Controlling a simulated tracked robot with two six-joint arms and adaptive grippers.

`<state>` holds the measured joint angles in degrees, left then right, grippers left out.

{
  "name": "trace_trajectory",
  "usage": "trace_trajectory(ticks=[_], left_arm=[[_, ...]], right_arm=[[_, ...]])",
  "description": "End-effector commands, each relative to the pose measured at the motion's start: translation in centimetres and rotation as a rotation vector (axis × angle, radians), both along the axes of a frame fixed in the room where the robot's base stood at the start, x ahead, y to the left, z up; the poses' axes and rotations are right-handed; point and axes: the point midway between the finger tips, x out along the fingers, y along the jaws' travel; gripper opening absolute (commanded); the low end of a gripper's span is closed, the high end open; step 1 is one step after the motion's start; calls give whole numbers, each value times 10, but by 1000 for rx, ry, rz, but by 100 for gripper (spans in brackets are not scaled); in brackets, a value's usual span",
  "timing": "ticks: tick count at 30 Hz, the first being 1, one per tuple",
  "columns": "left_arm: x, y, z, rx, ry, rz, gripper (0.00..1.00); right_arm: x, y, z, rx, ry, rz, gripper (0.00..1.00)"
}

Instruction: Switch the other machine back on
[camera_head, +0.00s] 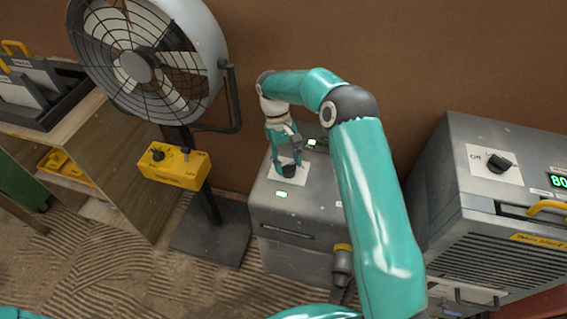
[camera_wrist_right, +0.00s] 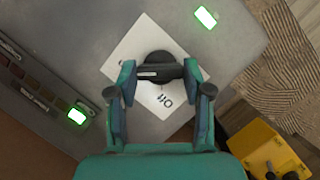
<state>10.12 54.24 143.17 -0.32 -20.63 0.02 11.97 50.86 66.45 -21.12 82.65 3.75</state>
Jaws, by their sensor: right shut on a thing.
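A grey machine (camera_head: 320,200) stands in the middle of the head view. On its top is a black rotary knob (camera_head: 289,170) on a white plate, which reads "Off" in the right wrist view. My right gripper (camera_head: 286,150) reaches down onto this knob. In the right wrist view its two fingers (camera_wrist_right: 160,75) are shut on the bar of the knob (camera_wrist_right: 157,57), one on each side. Green lights (camera_wrist_right: 205,17) glow on the machine's top. At the right stands another grey machine (camera_head: 480,130) with a black knob (camera_head: 499,162) and a lit green display (camera_head: 558,181). My left gripper is out of view.
A large fan (camera_head: 140,65) stands at the left, with a yellow control box (camera_head: 178,167) on its post. A wooden shelf (camera_head: 90,140) is farther left. A brown wall is close behind. A hose end (camera_head: 342,262) is at the middle machine's front.

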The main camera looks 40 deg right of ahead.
Motion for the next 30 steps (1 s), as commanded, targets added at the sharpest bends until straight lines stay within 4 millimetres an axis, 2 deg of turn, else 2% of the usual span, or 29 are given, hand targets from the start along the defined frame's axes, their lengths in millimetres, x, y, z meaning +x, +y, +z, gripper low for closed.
trace_trajectory(ticks=[9, 10, 14, 25, 30], left_arm=[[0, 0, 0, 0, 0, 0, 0], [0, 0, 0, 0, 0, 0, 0], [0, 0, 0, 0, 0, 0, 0], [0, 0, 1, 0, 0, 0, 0], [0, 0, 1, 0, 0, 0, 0]], right_arm=[[-4, -1, -2, -1, 14, -3, 15], [-4, -1, -2, -1, 14, -3, 52], [-3, -1, -1, 0, 12, -3, 73], [0, 0, 1, 1, 5, -1, 75], [6, 0, 13, 1, 2, -1, 75]])
